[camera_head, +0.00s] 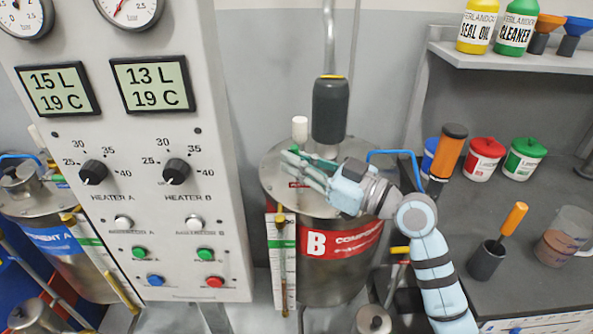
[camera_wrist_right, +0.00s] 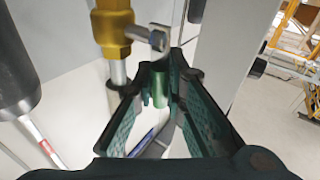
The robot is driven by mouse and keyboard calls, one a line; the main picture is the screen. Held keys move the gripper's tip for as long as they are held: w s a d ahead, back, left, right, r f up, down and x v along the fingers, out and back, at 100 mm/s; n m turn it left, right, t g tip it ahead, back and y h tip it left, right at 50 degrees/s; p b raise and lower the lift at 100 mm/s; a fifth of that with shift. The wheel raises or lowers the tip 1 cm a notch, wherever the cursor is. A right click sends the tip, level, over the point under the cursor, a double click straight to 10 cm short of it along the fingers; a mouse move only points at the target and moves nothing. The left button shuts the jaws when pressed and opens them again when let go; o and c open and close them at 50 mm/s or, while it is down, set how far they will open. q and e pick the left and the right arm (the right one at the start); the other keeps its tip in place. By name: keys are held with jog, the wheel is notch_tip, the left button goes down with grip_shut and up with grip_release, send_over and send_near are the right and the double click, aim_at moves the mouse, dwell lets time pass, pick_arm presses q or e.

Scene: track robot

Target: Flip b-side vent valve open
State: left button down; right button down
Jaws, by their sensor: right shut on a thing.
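Tank B (camera_head: 340,238) is a steel drum with a red band marked B, standing right of the control panel. My right gripper (camera_head: 291,163) is over the tank's lid, below the white-capped fitting (camera_head: 299,130). In the right wrist view, a brass valve (camera_wrist_right: 113,30) with a grey metal stem shows just past the fingers. A green cylindrical handle (camera_wrist_right: 161,88) lies between the fingertips of my right gripper (camera_wrist_right: 161,76), which is shut on it. The fingers partly hide the handle, and its join to the stem is unclear. My left gripper is not in view.
A dark grey cylinder (camera_head: 330,112) on a pipe stands just behind the right gripper. The control panel (camera_head: 190,245) is close on the left.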

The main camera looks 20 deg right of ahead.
jog(key=b, duration=0.1)
jog(key=m+t+b, duration=0.1)
jog(key=shift+s+d+f+y+b, duration=0.1)
jog(key=shift+d+f+y+b, duration=0.2)
jog(key=shift+f+b, duration=0.1)
jog(key=shift+r+t, duration=0.15)
jog(key=shift+t, duration=0.15)
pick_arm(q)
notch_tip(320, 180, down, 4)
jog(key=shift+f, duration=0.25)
pick_arm(e)
jog(key=shift+r, duration=0.2)
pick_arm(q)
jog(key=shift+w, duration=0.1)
pick_arm(e)
jog(key=c, duration=1.9)
grip_release()
jog(key=v, duration=0.7)
jog(key=shift+d+f, duration=0.1)
jog(key=shift+f, duration=0.05)
